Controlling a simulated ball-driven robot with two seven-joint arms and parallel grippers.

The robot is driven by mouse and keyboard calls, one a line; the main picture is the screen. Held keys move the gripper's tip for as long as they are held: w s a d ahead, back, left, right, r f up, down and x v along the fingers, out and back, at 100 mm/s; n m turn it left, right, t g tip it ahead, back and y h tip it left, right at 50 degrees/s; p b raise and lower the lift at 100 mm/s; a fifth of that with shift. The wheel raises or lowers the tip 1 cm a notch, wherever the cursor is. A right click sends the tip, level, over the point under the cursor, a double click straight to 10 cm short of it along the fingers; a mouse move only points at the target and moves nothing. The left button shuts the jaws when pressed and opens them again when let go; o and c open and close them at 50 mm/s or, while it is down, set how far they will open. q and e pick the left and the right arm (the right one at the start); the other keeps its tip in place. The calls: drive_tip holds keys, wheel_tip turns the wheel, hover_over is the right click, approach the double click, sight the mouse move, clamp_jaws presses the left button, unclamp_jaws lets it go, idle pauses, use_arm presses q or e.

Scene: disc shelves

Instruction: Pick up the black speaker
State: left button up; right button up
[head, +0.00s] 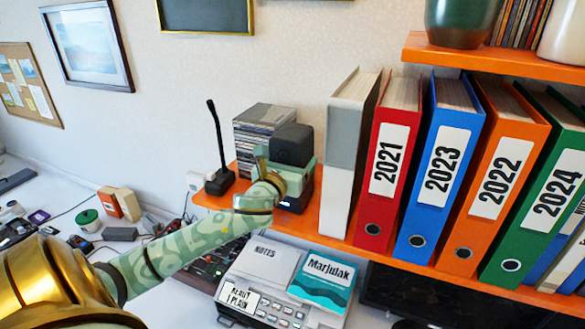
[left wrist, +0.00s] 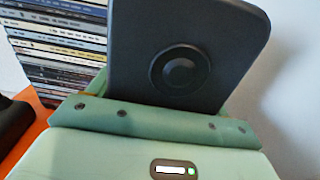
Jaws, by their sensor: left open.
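The black speaker (head: 292,143) stands on the orange shelf, between the stack of discs and the upright binders. In the left wrist view the speaker (left wrist: 225,50) fills the upper middle, with its round cone facing me. My left gripper (head: 286,162) is right in front of the speaker, its pale green body covering the speaker's lower part. The gripper is open. Its fingers are mostly hidden, so I cannot tell whether they touch the speaker's sides. My right gripper is in neither view.
A disc stack (head: 262,116) stands close behind and left of the speaker. A black desk microphone (head: 220,180) is further left on the orange shelf (head: 213,200). A grey-white binder (head: 342,150) stands close on the right. A notes machine (head: 272,290) lies below.

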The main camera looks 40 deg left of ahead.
use_arm(q)
drive_tip(key=shift+s, duration=0.15)
drive_tip(key=c, duration=0.6)
drive_tip(key=shift+r, duration=0.1)
drive_tip(key=c, duration=0.4)
